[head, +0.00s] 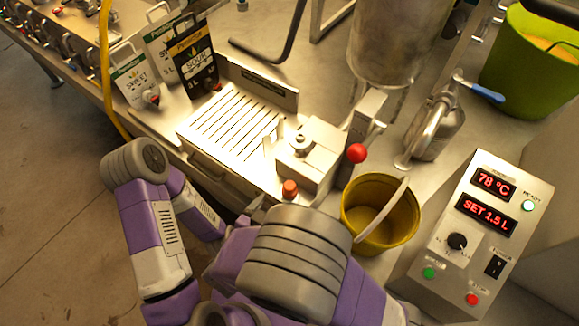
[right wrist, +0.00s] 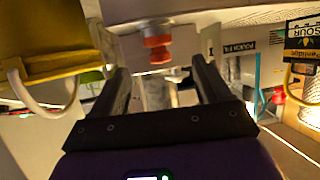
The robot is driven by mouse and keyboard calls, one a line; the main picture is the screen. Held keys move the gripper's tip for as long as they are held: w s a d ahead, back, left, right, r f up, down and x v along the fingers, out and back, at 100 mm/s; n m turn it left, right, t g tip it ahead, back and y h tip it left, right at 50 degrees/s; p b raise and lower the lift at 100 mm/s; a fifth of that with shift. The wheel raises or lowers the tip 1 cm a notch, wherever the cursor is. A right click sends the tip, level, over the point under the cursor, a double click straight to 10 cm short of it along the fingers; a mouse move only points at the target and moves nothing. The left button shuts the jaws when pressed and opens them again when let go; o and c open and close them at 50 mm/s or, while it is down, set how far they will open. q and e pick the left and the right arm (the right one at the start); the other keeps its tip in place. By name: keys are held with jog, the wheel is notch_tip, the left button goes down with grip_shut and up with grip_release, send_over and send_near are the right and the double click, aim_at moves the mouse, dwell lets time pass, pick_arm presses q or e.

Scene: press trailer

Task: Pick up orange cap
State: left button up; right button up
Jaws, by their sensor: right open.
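The small orange cap (head: 290,188) sits at the front of the metal pouch filling station (head: 318,165), just left of the yellow bucket. In the right wrist view the orange cap (right wrist: 157,48) shows beyond my fingertips, roughly centred between them. My right gripper (right wrist: 160,72) is open and empty, its two dark fingers apart with the cap ahead of the gap. In the head view my right gripper is mostly hidden by my own purple and grey arm. My left gripper does not show.
The yellow bucket (head: 362,205) with a pale handle stands close to the right of the cap; it also shows in the right wrist view (right wrist: 45,45). A red ball knob (head: 357,153) rises beside the station. A control box (head: 480,225) stands at right, and labelled pouches (head: 190,62) stand behind the slotted tray (head: 185,130).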

aim_at(287, 192)
jog(key=b+x, duration=0.1)
jog(key=x, duration=0.2)
jog(key=shift+d, duration=0.1)
jog(key=b+x, duration=0.2)
jog(key=x, duration=0.1)
jog(key=shift+w+d+f, duration=0.15)
jog(key=shift+w, duration=0.1)
jog(key=shift+w+d, duration=0.15)
jog(key=shift+w, duration=0.1)
jog(key=shift+c, duration=0.3)
